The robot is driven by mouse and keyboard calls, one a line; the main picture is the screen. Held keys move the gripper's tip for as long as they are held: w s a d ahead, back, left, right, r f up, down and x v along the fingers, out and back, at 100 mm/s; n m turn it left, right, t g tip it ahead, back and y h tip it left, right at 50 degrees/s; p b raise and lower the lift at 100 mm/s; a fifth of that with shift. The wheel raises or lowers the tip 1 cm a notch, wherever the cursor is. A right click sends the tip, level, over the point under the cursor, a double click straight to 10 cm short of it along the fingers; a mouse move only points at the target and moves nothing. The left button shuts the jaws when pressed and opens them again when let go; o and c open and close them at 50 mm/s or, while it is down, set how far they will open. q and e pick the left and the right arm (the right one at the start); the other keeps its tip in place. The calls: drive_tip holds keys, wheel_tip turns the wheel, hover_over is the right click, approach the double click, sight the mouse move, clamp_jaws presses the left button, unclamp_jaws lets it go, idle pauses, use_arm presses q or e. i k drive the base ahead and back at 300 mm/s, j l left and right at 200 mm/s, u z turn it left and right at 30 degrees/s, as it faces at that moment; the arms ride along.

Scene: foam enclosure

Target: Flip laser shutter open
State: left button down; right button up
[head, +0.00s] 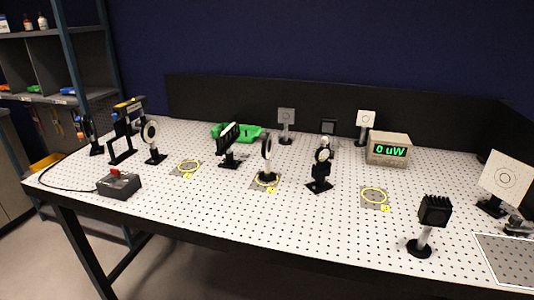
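The perforated white optical table (215,215) fills the middle of the head view. At its left end a black device with a yellow label (129,105) sits on a black stand, probably the laser. A small dark box with a red switch (120,185) lies near the left front, with a black cable running from it to the left. A round-faced mount (151,133) stands just right of the stand. I cannot tell for sure which part is the shutter, or whether it is open or closed. Neither of my grippers is in view.
Several post-mounted optics stand mid-table, including a lens ring (267,147) and a black slotted mount (229,138). A meter (388,149) reads 0 uW. A black detector (434,211) stands front right and a white target card (505,178) at right.

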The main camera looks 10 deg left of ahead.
sight(119, 128)
drive_tip(key=u, duration=1.4)
drive_tip(key=i+j+u, duration=0.1)
drive_tip(key=i+u, duration=0.3)
drive_tip(key=i, duration=0.25)
drive_tip(key=i+l+u, duration=0.1)
drive_tip(key=i+u, duration=0.3)
drive_tip(key=i, duration=0.25)
